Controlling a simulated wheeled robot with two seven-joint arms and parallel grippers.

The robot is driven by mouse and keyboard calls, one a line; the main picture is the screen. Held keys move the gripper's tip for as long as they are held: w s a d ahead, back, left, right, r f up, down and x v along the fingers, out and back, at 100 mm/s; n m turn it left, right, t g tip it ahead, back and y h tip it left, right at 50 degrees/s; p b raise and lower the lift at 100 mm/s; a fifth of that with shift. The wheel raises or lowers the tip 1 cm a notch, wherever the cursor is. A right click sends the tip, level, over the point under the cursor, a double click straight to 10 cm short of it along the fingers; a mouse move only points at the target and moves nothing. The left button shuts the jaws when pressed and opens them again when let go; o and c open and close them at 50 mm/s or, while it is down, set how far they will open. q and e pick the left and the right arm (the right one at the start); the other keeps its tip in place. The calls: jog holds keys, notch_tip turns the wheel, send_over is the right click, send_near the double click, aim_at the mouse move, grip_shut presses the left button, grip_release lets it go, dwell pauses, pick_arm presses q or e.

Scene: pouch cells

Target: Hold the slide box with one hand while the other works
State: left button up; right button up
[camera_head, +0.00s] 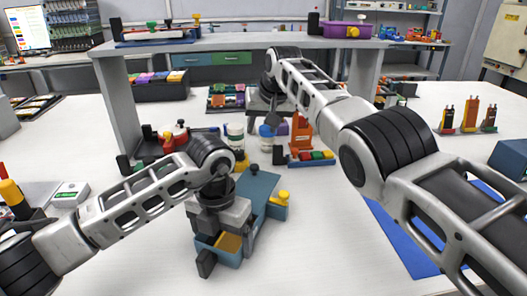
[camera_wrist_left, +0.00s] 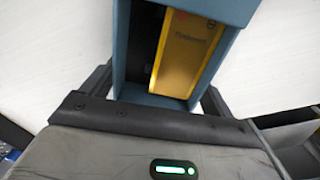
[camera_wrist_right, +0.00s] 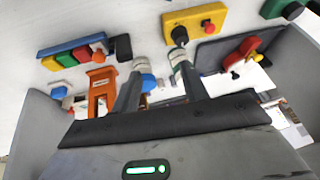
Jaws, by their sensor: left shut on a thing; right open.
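The slide box (camera_head: 262,192) is a teal-blue box on the white table in the middle of the head view. Its near end is open and shows a yellow inner piece (camera_head: 229,243). In the left wrist view the box (camera_wrist_left: 128,50) and the yellow piece with small lettering (camera_wrist_left: 188,48) lie between my fingers. My left gripper (camera_head: 222,248) is shut across the near end of the box. My right gripper (camera_wrist_right: 157,82) is open and points at the back of the table, under the raised shelf; its fingertips are hard to make out in the head view.
A blue-capped bottle (camera_wrist_right: 143,78) shows by one right fingertip. An orange stand (camera_head: 301,133) and a coloured-button block (camera_head: 311,158) stand beyond the box. A grey shelf (camera_head: 118,100) spans the back. A blue mat (camera_head: 408,240) lies at right.

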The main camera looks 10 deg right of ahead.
notch_tip(320, 180, down, 3)
jog(key=d+n+t+y, duration=0.1)
jog(key=d+y, duration=0.1)
jog(key=n+t+y, duration=0.2)
jog(key=n+y, duration=0.5)
jog(key=n, duration=0.2)
send_near(256, 167)
jog(key=x, duration=0.7)
jog(key=shift+w+a, duration=0.25)
jog(key=shift+s+f, duration=0.1)
grip_shut()
